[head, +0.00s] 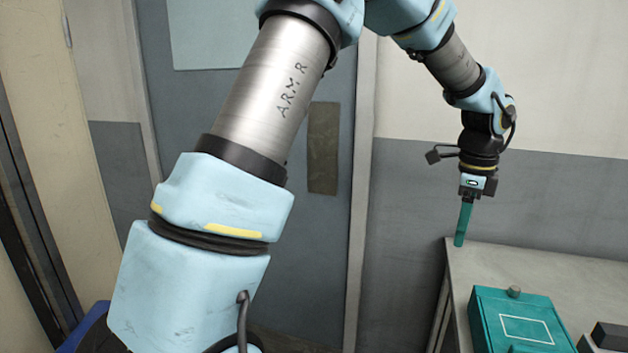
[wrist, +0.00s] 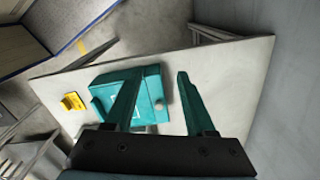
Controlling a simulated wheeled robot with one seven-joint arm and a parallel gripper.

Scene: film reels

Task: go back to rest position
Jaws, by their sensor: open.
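My gripper (head: 463,222) hangs from my arm, fingers pointing down, above the left end of the table in the head view. In the wrist view my gripper (wrist: 161,73) has its two teal fingers spread apart. I see nothing held between them. A teal box (head: 518,322) with a white rectangle outline and a grey knob sits on the table, below and to the right of the gripper in the head view. In the wrist view the teal box (wrist: 152,92) lies beyond the left finger, which covers part of it.
The grey table (head: 490,258) stands against the wall at right. Dark blocks (head: 608,336) sit at its right, cut by the frame. A yellow object (wrist: 72,102) lies left of the box in the wrist view. A grey door (head: 335,230) stands behind my arm.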

